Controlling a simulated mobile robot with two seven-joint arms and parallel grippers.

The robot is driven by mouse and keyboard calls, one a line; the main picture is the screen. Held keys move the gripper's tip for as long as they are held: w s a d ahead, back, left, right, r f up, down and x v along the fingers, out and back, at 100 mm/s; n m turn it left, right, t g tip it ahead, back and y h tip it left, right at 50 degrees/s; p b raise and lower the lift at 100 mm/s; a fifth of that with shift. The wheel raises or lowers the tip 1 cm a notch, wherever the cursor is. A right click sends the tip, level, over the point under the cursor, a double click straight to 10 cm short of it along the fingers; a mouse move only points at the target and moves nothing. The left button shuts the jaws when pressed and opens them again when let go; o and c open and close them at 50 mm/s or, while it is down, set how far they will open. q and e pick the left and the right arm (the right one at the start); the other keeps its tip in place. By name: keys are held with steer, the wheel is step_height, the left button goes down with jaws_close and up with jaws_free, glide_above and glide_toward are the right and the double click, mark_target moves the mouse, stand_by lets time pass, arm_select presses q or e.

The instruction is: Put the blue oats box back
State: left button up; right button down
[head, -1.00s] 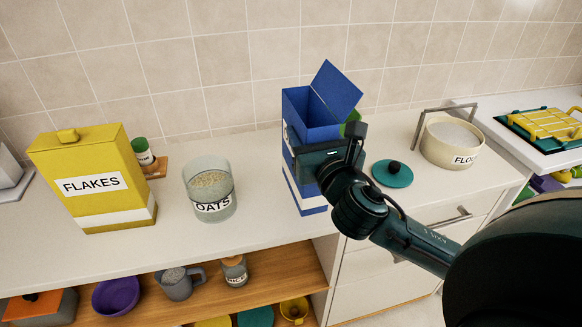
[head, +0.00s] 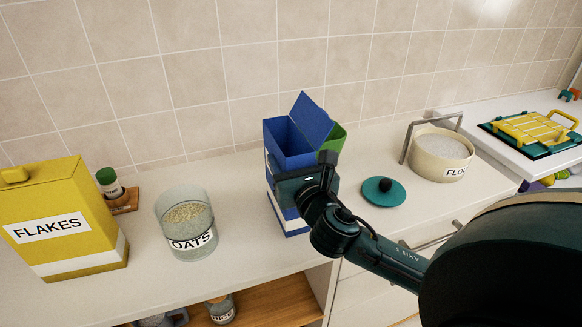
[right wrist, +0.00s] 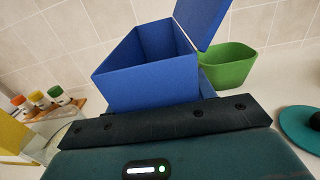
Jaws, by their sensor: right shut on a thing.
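The blue oats box (head: 291,141) stands upright on the white counter with its lid flap (head: 311,118) open. My right gripper (head: 290,186) is shut on the front of the blue box. In the right wrist view the box (right wrist: 150,65) rises just beyond my gripper, and its inside looks empty from here. My fingertips are hidden behind the gripper body. A glass jar labelled OATS (head: 187,226), holding oats, stands to the left of the box. My left gripper is not in view.
A yellow FLAKES box (head: 60,215) stands at the left, near a green-capped spice jar (head: 108,182). A green bowl (right wrist: 228,66) is right behind the blue box. A teal lid (head: 384,191) and a FLOUR pot (head: 441,155) lie to the right. Counter between jar and box is clear.

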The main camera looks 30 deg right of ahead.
steer(key=shift+f, duration=0.35)
steer(key=shift+f, duration=0.1)
steer(key=c, duration=0.5)
jaws_free()
steer(key=shift+f, duration=0.1)
